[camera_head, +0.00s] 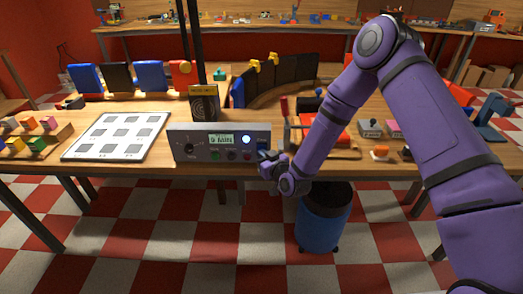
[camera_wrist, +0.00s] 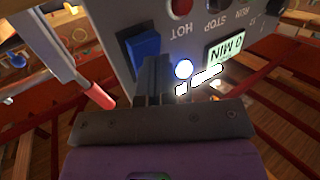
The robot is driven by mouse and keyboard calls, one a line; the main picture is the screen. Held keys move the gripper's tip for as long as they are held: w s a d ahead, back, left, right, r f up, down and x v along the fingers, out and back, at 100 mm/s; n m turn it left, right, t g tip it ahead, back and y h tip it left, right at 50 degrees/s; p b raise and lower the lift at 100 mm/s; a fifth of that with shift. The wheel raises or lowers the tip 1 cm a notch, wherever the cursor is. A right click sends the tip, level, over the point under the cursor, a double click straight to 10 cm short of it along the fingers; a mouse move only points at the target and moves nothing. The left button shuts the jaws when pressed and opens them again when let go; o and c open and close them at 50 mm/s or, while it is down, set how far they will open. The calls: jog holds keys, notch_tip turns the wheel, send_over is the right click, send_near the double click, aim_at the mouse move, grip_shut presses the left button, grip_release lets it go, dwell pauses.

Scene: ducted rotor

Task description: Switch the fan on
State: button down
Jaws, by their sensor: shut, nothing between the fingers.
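A grey control panel (camera_head: 220,154) stands at the table's front edge, with a dial, a display and buttons. Its display (camera_wrist: 226,50) reads "0 MIN" in the wrist view. A blue rectangular switch (camera_wrist: 143,45) sits on the panel face; my fingers partly cover it. A round lamp (camera_wrist: 183,69) glows white; in the head view it is bluish (camera_head: 246,140). A dark box with ring markings (camera_head: 204,103), possibly the fan, stands behind the panel. My gripper (camera_head: 266,158) is shut and empty at the panel's right end. Its fingertips (camera_wrist: 153,62) are at the switch; contact is unclear.
A white board with grey squares (camera_head: 118,135) lies left of the panel. Coloured blocks (camera_head: 48,123) sit further left. A red-tipped rod (camera_wrist: 98,95) is close left of my fingers in the wrist view. A blue bin (camera_head: 324,222) stands below the table.

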jog(key=shift+s+f, duration=0.35)
jog(key=shift+s, duration=0.05)
jog(key=shift+s+a+f, duration=0.1)
jog(key=shift+s+f, duration=0.25)
jog(key=shift+s, duration=0.45)
jog(key=shift+s+d+f, duration=0.1)
jog(key=shift+s+f, duration=0.3)
jog(key=shift+s, duration=0.35)
jog(key=shift+s+a+f, duration=0.1)
jog(key=shift+s+f, duration=0.25)
jog(key=shift+s, duration=0.45)
